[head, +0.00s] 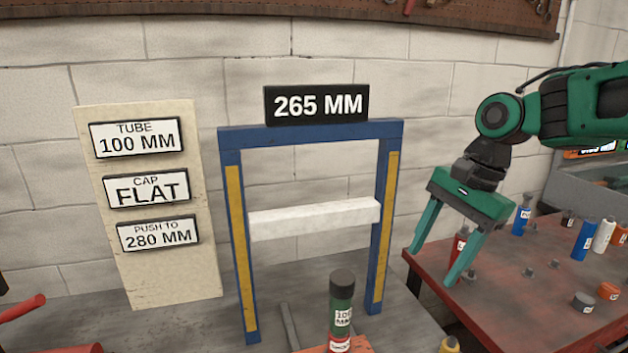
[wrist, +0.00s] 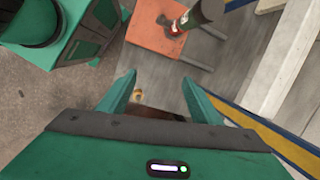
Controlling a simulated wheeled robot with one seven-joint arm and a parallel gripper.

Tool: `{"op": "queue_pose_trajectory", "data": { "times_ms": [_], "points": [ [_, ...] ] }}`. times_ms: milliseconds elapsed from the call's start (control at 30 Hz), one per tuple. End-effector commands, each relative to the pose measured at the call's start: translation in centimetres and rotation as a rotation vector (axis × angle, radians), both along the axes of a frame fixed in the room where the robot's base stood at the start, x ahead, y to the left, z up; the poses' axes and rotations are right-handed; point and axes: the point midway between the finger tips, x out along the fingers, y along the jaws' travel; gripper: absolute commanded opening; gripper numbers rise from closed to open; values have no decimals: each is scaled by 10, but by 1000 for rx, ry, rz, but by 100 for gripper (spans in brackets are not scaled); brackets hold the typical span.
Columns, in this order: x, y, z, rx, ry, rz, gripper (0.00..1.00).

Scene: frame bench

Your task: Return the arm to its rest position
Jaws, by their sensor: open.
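My gripper (head: 436,265) hangs to the right of the blue frame in the head view, fingers spread and pointing down. It is open and holds nothing. In the wrist view my gripper (wrist: 160,92) shows two separate green fingers with floor and bench between and beyond them. My green arm comes in from the right edge of the head view.
A blue frame (head: 300,133) with a white crossbar (head: 315,219) and a "265 MM" sign (head: 316,104) stands on the bench. A dark green tube (head: 341,300) stands before it. A red table (head: 530,285) with several small cylinders lies right. A sign board (head: 165,275) stands left.

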Motion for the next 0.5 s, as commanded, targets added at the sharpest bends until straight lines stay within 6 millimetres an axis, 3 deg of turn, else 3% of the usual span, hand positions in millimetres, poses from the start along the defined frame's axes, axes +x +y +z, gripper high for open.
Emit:
{"op": "queue_pose_trajectory", "data": {
  "times_ms": [267,500],
  "points": [
    [-53,-83,-37,-113,-68,153,59],
    [-122,-145,-72,-202,-67,316,59]
  ]
}}
